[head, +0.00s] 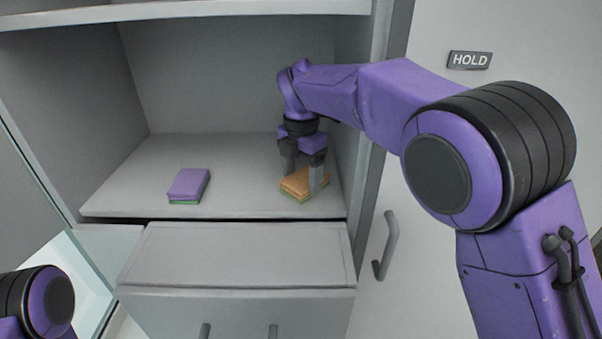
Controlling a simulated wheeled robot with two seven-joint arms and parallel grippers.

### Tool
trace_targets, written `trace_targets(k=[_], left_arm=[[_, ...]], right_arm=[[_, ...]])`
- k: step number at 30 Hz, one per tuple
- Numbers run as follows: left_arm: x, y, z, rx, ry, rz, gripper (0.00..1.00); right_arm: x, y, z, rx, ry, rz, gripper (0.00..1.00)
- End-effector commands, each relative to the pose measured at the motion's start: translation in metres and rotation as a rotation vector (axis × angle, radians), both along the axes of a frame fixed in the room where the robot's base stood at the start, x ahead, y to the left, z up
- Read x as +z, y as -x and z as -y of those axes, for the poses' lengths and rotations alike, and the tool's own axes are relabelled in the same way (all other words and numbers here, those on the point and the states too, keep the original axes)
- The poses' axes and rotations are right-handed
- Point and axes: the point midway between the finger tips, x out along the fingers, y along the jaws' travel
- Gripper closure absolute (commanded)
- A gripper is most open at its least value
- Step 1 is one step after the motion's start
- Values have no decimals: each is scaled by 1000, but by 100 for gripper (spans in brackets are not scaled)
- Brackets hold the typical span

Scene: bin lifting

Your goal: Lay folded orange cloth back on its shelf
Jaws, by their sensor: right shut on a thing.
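The folded orange cloth (294,183), with a green layer showing along its lower edge, is at the right side of the grey shelf (240,160), near the shelf's front edge. My right gripper (303,180) points down over it and is shut on it, one finger on either side. The cloth looks level and at or very near the shelf surface; I cannot tell if it fully rests there. Part of the cloth is hidden behind the fingers. Of my left arm only a joint shows at the lower left; its gripper is out of view.
A folded purple cloth (188,184) with a green lower layer lies on the left part of the same shelf. The shelf between the cloths is clear. A side wall stands close right of my gripper. Below are grey drawers (240,258). A door with a handle (386,246) and a HOLD sign (469,60) is at right.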

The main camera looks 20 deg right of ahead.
Motion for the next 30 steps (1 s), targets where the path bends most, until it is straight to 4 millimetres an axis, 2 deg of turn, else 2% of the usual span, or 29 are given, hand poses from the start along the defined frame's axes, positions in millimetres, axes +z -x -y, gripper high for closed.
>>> trace_targets(k=[9,10,12,25,30], left_arm=[[-8,0,0,0,0,0,0],[-6,0,0,0,0,0,0],[-6,0,0,0,0,0,0],[-4,0,0,0,0,0,0],[16,0,0,0,0,0,0]], right_arm=[[-7,0,0,-1,-1,0,53],[-6,0,0,-1,-1,0,19],[-6,0,0,-1,-1,0,0],[-4,0,0,0,0,0,0],[21,0,0,0,-3,1,0]])
